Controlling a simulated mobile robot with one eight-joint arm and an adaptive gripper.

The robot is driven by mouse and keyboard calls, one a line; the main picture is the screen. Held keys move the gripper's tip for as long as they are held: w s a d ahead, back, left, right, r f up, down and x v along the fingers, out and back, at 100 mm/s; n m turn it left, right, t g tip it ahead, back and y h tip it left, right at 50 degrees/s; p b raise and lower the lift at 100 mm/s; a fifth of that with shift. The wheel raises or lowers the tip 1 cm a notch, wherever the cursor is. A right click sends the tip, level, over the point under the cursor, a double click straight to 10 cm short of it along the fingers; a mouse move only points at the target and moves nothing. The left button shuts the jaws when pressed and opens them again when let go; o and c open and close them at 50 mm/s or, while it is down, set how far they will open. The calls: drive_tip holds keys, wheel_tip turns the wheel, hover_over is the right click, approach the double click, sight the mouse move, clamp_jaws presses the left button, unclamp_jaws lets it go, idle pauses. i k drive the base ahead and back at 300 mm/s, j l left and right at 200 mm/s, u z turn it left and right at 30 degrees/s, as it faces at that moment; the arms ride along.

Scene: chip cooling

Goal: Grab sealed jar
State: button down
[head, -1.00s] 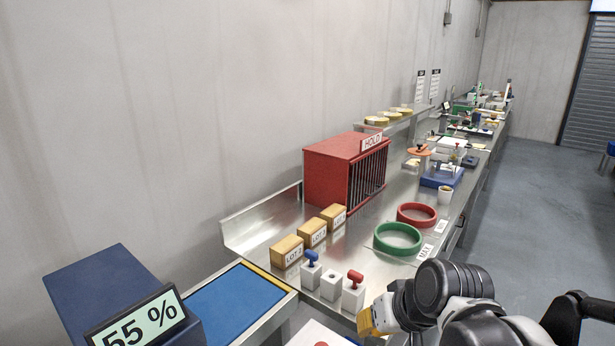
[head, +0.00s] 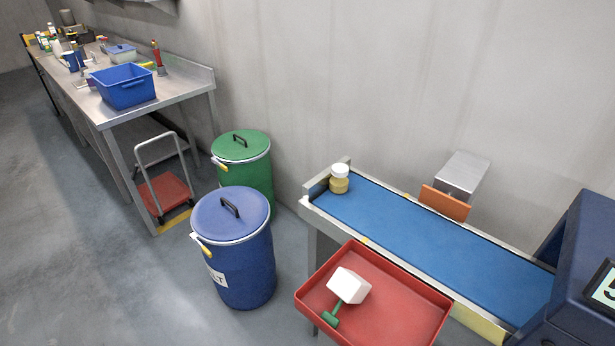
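A small jar (head: 340,180) with a white lid and a yellowish body stands upright in the head view. It is at the far left end of the blue conveyor belt (head: 430,232), close to the wall. The lid appears to be on; I cannot tell whether it is sealed. My gripper is not in view.
A red tray (head: 400,290) in front of the belt holds a white block with a green handle (head: 348,288). An orange plate (head: 445,203) stands at the belt's far edge. Blue (head: 240,265) and green (head: 243,165) lidded drums and a steel bench (head: 170,88) are left. Floor is clear far left.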

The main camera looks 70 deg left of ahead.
sight(340, 179)
drive_tip(key=u, duration=2.35)
drive_tip(key=i+j+u, duration=0.15)
drive_tip(key=i+j, duration=0.35)
drive_tip(key=j, duration=0.2)
drive_tip(key=i+j+u, duration=0.1)
drive_tip(key=i+j, duration=0.4)
drive_tip(key=j, duration=0.15)
